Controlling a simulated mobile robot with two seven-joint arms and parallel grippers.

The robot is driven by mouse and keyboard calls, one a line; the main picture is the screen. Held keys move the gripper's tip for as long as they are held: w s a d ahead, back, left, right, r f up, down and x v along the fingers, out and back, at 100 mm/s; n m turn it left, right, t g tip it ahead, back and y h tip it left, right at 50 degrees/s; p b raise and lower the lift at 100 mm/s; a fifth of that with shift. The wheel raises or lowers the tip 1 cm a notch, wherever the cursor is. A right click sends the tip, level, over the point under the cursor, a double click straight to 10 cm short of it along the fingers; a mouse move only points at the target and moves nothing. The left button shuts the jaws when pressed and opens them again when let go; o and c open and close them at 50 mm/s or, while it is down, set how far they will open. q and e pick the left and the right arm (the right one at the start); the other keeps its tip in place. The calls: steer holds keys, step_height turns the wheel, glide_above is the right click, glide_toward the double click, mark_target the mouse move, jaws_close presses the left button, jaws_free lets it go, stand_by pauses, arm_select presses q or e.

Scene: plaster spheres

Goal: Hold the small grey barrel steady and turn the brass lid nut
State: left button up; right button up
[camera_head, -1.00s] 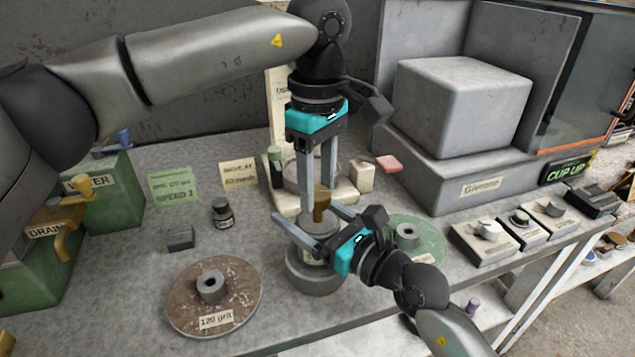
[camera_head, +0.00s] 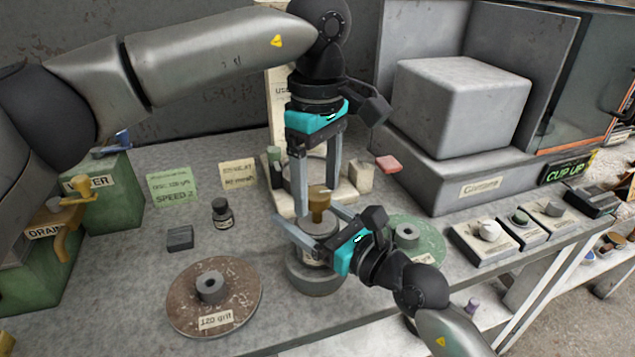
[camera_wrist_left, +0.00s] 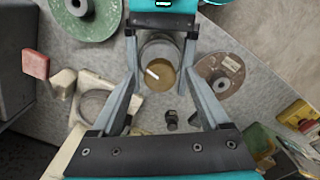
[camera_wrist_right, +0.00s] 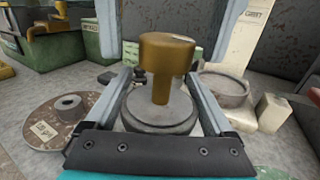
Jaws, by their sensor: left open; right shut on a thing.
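My right gripper (camera_head: 306,214) is shut on the barrel from the front right, one finger on each side. My left gripper (camera_head: 317,198) points down from above, open, its fingers apart on either side of the nut. In the left wrist view the nut's round top (camera_wrist_left: 158,76) shows between the spread fingers.
A brown grit disc (camera_head: 185,312) lies front left, a green disc (camera_head: 430,237) to the right. A cream stand (camera_head: 345,193) is close behind the barrel. A dark bottle (camera_head: 222,213) and small grey block (camera_head: 180,238) are left. Switch boxes (camera_head: 484,240) line the right edge.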

mark_target(317, 192)
arm_select(q)
step_height(317, 192, up, 12)
stand_by(0.5)
arm_select(e)
steer(key=o, duration=1)
steer(key=shift+s+d, duration=0.1)
steer(key=shift+v, duration=3.4)
steer(key=shift+v, duration=5.95)
